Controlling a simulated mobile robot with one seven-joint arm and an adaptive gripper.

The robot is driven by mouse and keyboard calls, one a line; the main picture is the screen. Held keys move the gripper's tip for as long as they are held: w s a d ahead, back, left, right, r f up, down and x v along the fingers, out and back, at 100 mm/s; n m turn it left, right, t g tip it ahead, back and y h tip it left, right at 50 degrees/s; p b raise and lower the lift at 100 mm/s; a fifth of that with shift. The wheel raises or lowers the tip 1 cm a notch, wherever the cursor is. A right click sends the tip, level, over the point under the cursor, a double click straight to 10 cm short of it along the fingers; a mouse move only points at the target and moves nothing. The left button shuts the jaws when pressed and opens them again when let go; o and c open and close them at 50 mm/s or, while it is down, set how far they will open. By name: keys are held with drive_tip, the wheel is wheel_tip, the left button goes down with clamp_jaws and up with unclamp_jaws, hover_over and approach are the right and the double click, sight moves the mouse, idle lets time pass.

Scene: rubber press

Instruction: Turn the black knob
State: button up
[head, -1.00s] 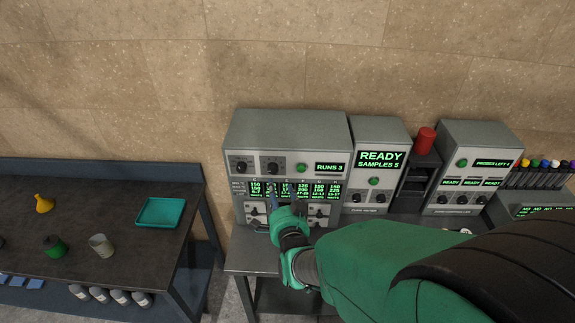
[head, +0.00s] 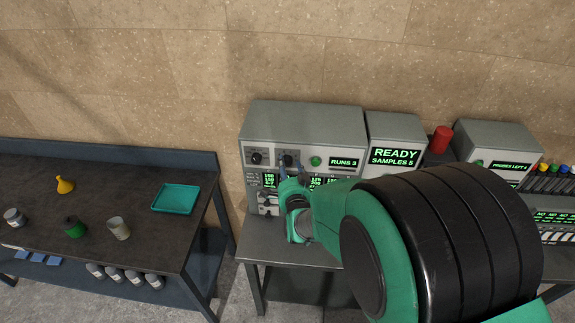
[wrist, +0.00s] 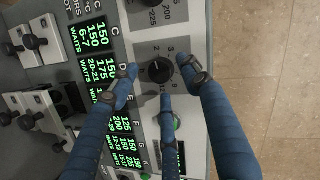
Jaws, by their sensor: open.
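The grey press control unit (head: 300,120) stands on the right bench. A black knob (wrist: 160,70) with a numbered dial sits on its face between another black knob and a green button; it also shows in the head view (head: 288,160). My gripper (wrist: 160,80) has three blue fingers spread around this middle knob, two at its sides and one below it in the wrist view. The fingers are open, and I cannot tell whether any touches the knob. In the head view my gripper (head: 289,178) is at the unit's front and hides part of the lower panel.
The other black knob (head: 255,158) is to the left and the green button (head: 315,161) to the right. Lit displays and several levers lie below. A left bench holds a teal tray (head: 175,198), a yellow funnel (head: 65,184) and cups. A red cylinder (head: 441,139) stands further right.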

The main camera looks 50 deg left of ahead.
drive_tip(key=shift+x, duration=0.8)
drive_tip(key=shift+c, duration=0.5)
drive_tip(key=c, duration=1)
